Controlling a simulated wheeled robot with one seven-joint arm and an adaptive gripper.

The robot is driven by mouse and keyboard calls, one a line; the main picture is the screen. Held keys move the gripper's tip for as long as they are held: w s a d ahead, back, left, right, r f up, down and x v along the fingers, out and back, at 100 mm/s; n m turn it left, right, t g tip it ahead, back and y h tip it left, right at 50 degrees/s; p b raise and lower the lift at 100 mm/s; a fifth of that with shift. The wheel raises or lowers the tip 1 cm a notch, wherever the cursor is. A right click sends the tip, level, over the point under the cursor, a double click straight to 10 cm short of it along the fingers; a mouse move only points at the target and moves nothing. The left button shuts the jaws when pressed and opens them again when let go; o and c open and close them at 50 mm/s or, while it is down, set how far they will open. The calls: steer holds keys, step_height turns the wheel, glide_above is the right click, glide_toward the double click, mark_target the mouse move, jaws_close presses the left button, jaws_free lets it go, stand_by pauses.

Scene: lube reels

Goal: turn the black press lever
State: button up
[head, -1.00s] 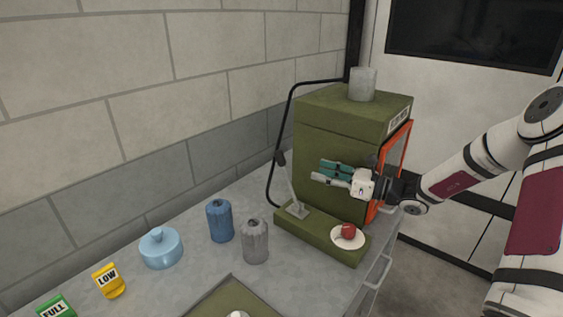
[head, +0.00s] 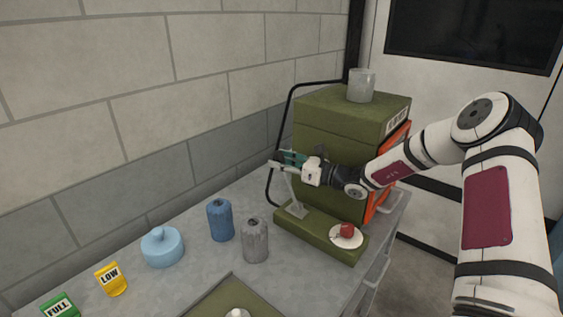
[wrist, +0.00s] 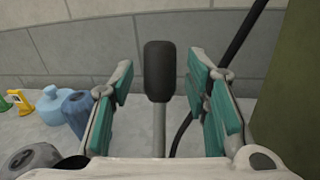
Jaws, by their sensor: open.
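The press lever is a grey metal arm (head: 292,191) rising from a green base (head: 330,238), with a black grip at its top. In the wrist view the black grip (wrist: 160,70) stands upright between the two teal-padded fingers of my gripper (wrist: 164,95), with a gap on each side. In the head view my gripper (head: 284,159) is at the top of the lever and its fingers mostly hide the grip. My gripper is open and not closed on the lever.
A green cabinet (head: 330,140) with a grey cup (head: 361,86) on top stands behind. A red knob (head: 347,230) on a white disc is at the base's front. Blue (head: 220,220) and grey (head: 254,240) canisters stand left. A black hose (head: 289,110) runs behind the lever.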

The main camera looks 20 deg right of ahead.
jaws_close()
steer(key=s+d+r+n+t+y, duration=0.1)
steer(key=s+d+t+y, duration=0.1)
steer(key=s, duration=0.3)
steer(key=shift+d+r+t+y+p, duration=0.15)
steer(key=shift+d+t+y+p, duration=0.25)
steer(key=shift+d+y, duration=0.4)
jaws_free()
steer(key=v, duration=1.2)
